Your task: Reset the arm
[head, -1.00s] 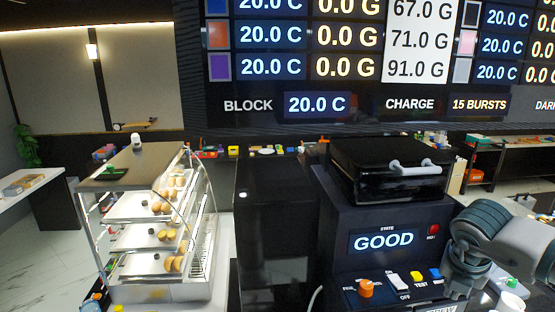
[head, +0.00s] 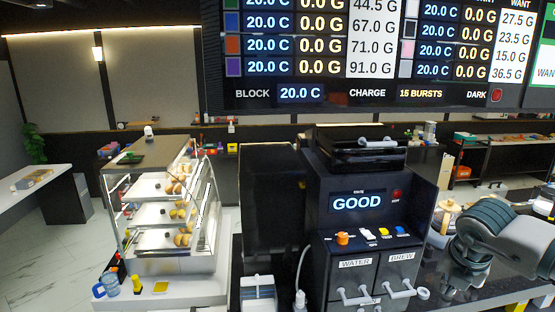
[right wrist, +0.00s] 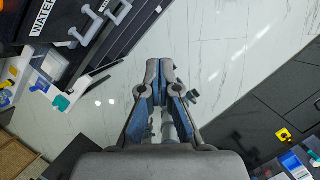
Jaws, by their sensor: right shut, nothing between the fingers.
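My right gripper (right wrist: 159,70) points away from the camera in the right wrist view, over the pale marble floor. Its two fingertips are together, with nothing between them. In the head view my right arm comes in from the right edge, bent downward, just right of the black machine (head: 330,222) whose screen reads GOOD. The arm appears to hold nothing. My left arm and gripper are not in view.
The machine's WATER and BREW drawers with white handles face me; the WATER drawer (right wrist: 44,18) shows at the wrist view's upper left. A glass pastry case (head: 165,265) stands left. A large readout board (head: 370,95) hangs behind. Open floor (right wrist: 240,40) lies beyond my right gripper.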

